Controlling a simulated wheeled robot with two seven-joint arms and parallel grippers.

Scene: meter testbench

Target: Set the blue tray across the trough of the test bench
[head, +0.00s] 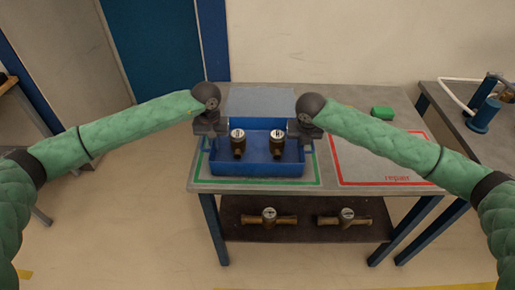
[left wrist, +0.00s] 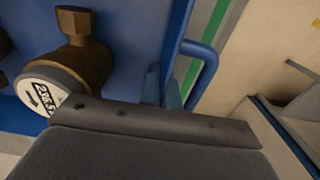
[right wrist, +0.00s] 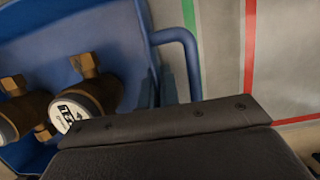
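The blue tray (head: 257,170) sits level on the table inside a green outline, with two brass meters, the left meter (head: 238,146) and the right meter (head: 277,146), standing in it. My left gripper (head: 211,130) is at the tray's left end; in the left wrist view its fingers reach down beside the left handle (left wrist: 208,57). My right gripper (head: 302,131) is at the right end, beside the right handle (right wrist: 190,55). The gripper bodies hide the finger ends, so I cannot tell whether they are closed on the handles. I cannot make out the trough.
A red outlined area (head: 385,183) lies right of the tray, with a green cylinder (head: 382,112) behind it. A grey panel (head: 260,101) is behind the tray. More meters rest on the lower shelf (head: 305,231). Another bench (head: 455,117) with blue fittings (head: 484,116) stands at the right.

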